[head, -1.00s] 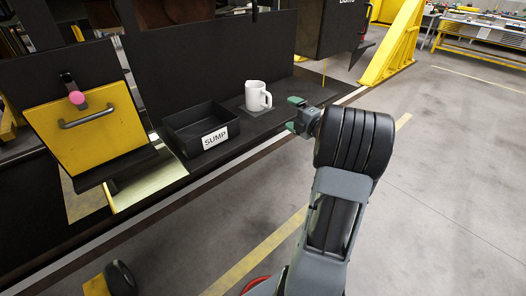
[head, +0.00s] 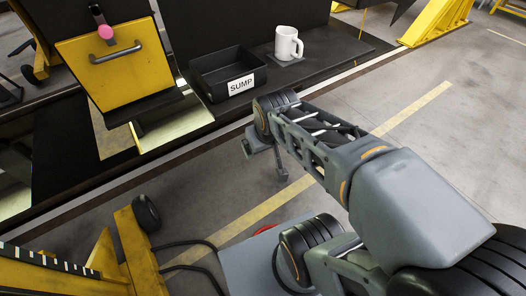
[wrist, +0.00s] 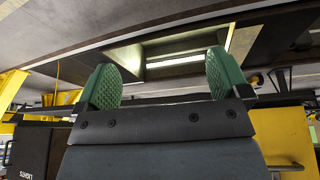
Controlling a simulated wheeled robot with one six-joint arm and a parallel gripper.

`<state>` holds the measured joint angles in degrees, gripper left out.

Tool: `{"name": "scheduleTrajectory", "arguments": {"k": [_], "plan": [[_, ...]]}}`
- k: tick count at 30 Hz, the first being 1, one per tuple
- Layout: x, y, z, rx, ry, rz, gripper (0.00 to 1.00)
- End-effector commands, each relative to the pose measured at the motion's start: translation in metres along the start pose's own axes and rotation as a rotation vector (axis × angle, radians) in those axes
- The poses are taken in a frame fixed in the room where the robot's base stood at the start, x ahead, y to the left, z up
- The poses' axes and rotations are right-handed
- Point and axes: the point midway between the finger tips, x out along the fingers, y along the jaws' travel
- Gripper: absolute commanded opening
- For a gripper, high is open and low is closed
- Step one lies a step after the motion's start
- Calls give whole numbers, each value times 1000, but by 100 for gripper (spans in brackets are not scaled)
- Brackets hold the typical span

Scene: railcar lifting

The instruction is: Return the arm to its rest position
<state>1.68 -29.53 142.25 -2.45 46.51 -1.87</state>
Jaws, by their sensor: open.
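My gripper (wrist: 163,76) shows in the wrist view with its two green textured fingers spread wide and nothing between them. In the head view my arm is folded back on the right, its end in front of the dark ledge, below the sump tray. The green fingers cannot be made out there. No object is held.
A white mug (head: 288,43) stands upright on the dark ledge (head: 340,47), right of the black tray labelled SUMP (head: 222,82). A yellow panel (head: 115,62) with a handle and pink knob is at left. A yellow wheeled frame (head: 133,245) stands on the floor at lower left.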

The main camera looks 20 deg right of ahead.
Motion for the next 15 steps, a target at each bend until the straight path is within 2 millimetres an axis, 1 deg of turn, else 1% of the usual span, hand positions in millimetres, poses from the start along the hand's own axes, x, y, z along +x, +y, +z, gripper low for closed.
{"name": "scheduleTrajectory", "arguments": {"k": [1, 3, 5, 15], "plan": [[-2, -8, 8, 10, -26, -21, 94], [-3, -14, 16, 23, -55, -40, 94], [-4, -16, 20, 29, -69, -49, 94], [-7, -17, 20, 32, -74, -52, 94]]}}
